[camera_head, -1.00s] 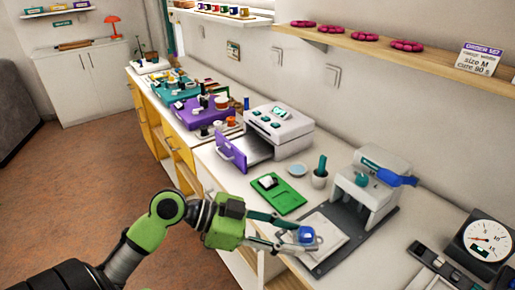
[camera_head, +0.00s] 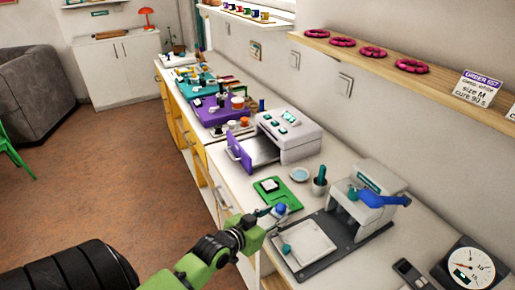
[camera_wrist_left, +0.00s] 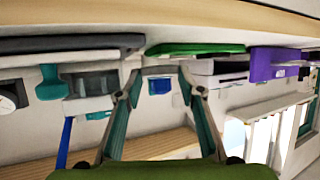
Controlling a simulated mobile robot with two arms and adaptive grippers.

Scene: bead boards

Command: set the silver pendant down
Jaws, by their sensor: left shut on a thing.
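My left gripper (camera_head: 276,211) is shut on a small piece with a blue face and a pale rim, taken as the silver pendant (camera_head: 281,209). It is held by the near edge of the green board (camera_head: 291,197); I cannot tell whether it touches the board. In the left wrist view the blue face of the pendant (camera_wrist_left: 160,86) shows between the two fingers of the gripper (camera_wrist_left: 160,80). The green board (camera_wrist_left: 195,48) lies beyond it there. My right gripper is not in view.
A white pad (camera_head: 308,246) on a dark base and a press with a blue lever (camera_head: 384,200) stand to the right. A white machine with an open purple door (camera_head: 239,157), a small dish (camera_head: 300,174) and a potted cactus (camera_head: 319,181) are behind. A dial gauge (camera_head: 468,268) is at right.

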